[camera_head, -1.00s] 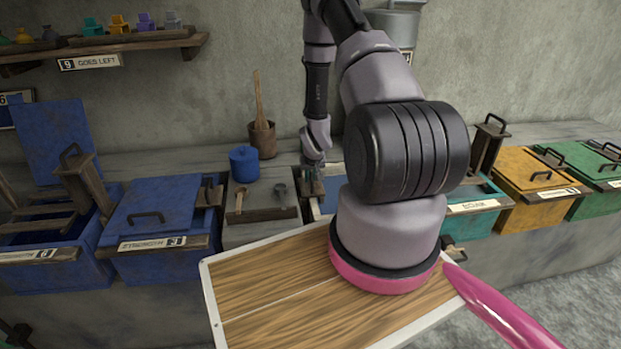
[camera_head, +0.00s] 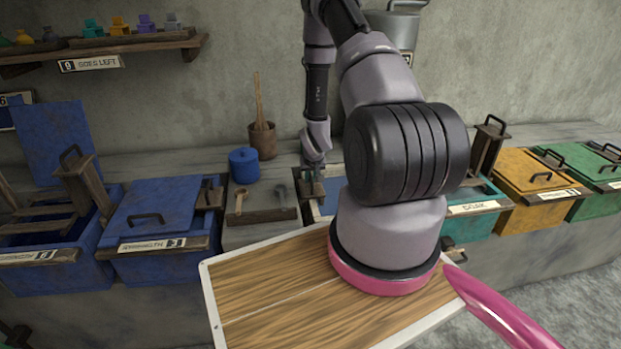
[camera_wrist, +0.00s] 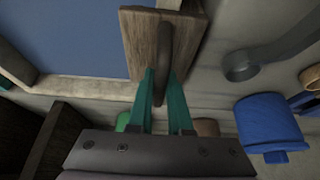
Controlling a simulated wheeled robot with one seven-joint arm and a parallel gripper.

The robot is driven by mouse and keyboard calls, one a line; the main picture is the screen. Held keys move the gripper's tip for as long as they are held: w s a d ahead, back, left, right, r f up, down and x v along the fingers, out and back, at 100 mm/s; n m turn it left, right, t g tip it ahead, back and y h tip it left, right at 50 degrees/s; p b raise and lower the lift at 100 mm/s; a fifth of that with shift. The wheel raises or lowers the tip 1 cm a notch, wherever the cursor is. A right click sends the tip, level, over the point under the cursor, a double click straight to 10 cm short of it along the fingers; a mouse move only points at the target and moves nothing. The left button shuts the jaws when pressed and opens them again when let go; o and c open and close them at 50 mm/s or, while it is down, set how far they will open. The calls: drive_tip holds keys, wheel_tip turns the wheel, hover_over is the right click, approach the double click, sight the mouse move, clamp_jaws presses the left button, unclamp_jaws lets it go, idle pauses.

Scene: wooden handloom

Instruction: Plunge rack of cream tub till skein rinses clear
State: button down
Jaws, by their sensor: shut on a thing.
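My gripper (camera_wrist: 161,82) has its teal fingers closed around the dark handle (camera_wrist: 164,45) on top of a wooden rack post (camera_wrist: 138,40). In the head view my gripper (camera_head: 313,172) is above a tub just left of my large arm joint. In the wrist view the tub's pale cream rim (camera_wrist: 95,90) borders a flat blue surface (camera_wrist: 70,35). The post stands at the edge of that surface. Most of the tub is hidden behind my arm in the head view. I see no skein, and the lower rack is hidden.
Blue tubs (camera_head: 160,215) stand at left, one open with a rack post. A teal tub (camera_head: 480,225), an orange tub (camera_head: 540,185) and a green tub (camera_head: 595,175) stand at right. A blue pot (camera_head: 244,165) and brown crock (camera_head: 262,140) sit close left of my gripper.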

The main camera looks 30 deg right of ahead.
wheel_tip(320, 180, up, 15)
drive_tip(key=shift+d, duration=0.15)
unclamp_jaws()
drive_tip(key=shift+r, duration=0.1)
wheel_tip(320, 180, up, 7)
idle(1.5)
idle(0.4)
